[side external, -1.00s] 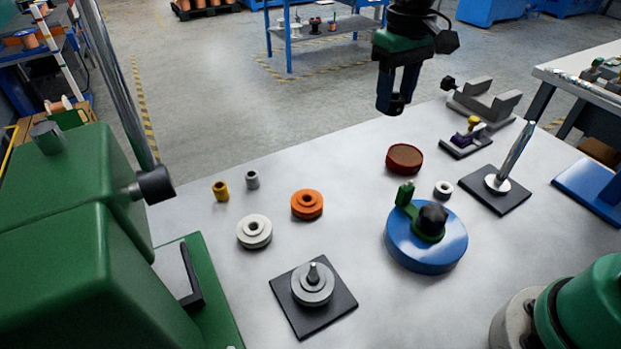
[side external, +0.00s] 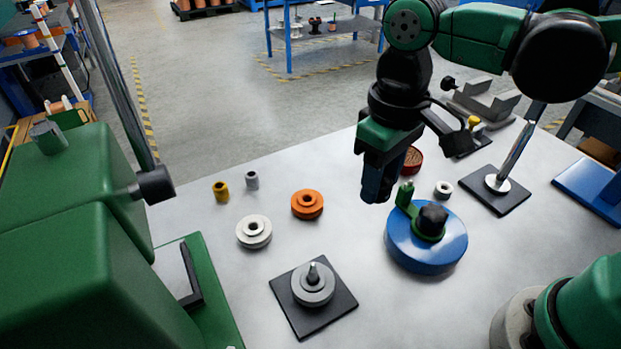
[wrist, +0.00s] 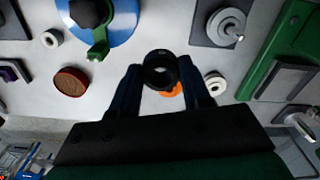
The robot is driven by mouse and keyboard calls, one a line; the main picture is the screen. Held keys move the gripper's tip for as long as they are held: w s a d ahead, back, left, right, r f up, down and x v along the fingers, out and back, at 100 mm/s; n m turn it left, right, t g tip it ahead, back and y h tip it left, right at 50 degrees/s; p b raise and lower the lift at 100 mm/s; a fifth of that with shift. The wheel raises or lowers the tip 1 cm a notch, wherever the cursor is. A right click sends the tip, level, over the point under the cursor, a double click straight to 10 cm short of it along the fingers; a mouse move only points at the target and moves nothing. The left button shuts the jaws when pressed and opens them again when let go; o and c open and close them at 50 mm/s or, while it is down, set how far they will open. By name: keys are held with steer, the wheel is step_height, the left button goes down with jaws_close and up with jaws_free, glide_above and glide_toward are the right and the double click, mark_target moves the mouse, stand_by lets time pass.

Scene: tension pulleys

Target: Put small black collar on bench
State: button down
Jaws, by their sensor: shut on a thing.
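The small black collar (wrist: 160,71) is a dark ring between my gripper's fingertips in the wrist view. My gripper (wrist: 161,82) is shut on it, one finger on each side. In the side external view my gripper (side external: 377,190) points down above the bench (side external: 205,262), left of the blue disc. The collar is not clearly seen there against the dark fingers. In the wrist view the bare bench (wrist: 130,55) shows around the collar, with an orange pulley partly hidden behind it.
A blue disc (side external: 425,250) with a green lever stands right of my gripper. An orange pulley (side external: 307,204), a white pulley (side external: 254,231) and a grey pulley on a black plate (side external: 339,303) stand left. A white ring (side external: 443,188) lies right. Bare bench lies between them.

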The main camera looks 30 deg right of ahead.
mark_target(364, 254)
step_height(364, 254, down, 13)
steer(key=shift+r, duration=0.1)
stand_by(0.5)
steer(key=shift+c, duration=2.1)
jaws_free()
steer(key=r, duration=1.2)
steer(key=shift+w+d, duration=0.1)
steer(key=shift+d, duration=0.3)
steer(key=w+d+m+t, duration=0.1)
steer(key=d+m+t, duration=0.2)
steer(key=d+t, duration=0.4)
steer(key=d+r, duration=0.1)
steer(key=d, duration=0.2)
steer(key=shift+w, duration=0.25)
steer(key=shift+d, duration=0.1)
